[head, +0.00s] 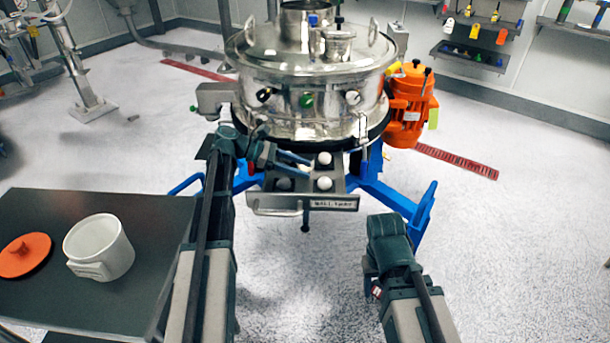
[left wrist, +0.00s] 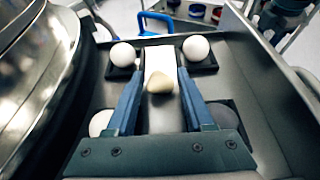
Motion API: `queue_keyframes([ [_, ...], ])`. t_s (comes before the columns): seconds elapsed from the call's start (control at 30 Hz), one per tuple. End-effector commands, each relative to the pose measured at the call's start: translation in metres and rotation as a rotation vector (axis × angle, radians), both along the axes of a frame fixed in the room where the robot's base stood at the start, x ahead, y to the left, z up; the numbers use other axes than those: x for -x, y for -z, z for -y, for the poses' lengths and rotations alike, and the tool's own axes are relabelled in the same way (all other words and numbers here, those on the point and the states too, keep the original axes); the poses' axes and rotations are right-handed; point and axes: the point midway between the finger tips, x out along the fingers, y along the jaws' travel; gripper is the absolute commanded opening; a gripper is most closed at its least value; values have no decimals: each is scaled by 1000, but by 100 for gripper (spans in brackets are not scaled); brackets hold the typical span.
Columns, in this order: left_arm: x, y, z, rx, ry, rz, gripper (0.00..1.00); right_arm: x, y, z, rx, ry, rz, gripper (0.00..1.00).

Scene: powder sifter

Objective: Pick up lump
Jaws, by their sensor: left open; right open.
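The lump (left wrist: 160,80) is a small beige, rounded piece. It lies on a white strip (left wrist: 160,58) in the metal drawer (head: 302,202) at the front of the sifter. My left gripper (head: 308,162) reaches over the drawer from the left and is open. In the left wrist view its two blue fingers (left wrist: 158,92) stand on either side of the lump with a gap on each side. My right gripper (head: 372,275) is low, right of the drawer; its fingers are mostly hidden and it is away from the lump.
White balls (head: 324,183) sit on dark pads in the drawer corners. The steel sifter (head: 300,95) stands just behind, with an orange motor (head: 410,105) at right. A dark table (head: 140,215) at left carries a white pot (head: 98,247) and an orange lid (head: 25,257).

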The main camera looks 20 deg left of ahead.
Motion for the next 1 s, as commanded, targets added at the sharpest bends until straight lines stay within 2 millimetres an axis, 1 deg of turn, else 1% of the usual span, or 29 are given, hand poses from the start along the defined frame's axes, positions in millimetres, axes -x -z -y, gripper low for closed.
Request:
queue_keyframes([
  [0.03, 0, 5, 6, 0, 2, 0, 52, 0, 5, 0, 0, 0, 0, 50],
  [0.1, -2, 5, 10, 0, 0, 0, 52, 0, 5, 0, 0, 0, 0, 50],
  [0.27, -2, 4, 10, 0, -1, -1, 52, 0, 4, 0, 0, 0, 0, 50],
  [0.3, -2, 4, 10, 0, -1, -1, 51, 0, 4, 0, 0, 0, 0, 50],
  [0.37, -2, 4, 10, 0, -1, -1, 40, 0, 4, 0, 0, 0, 0, 50],
  [0.5, -2, 4, 10, 0, -1, -1, 15, 0, 4, 0, 0, 0, 0, 50],
  [0.57, -2, 4, 10, 0, -1, -1, 4, 0, 4, 0, 0, 0, 0, 50],
  [0.6, -2, 4, 10, 0, -1, -1, 0, 0, 4, 0, 0, 0, 0, 50],
  [1.0, -2, 1, 10, 0, -1, -1, 0, 0, 1, 0, 0, 0, 0, 50],
])
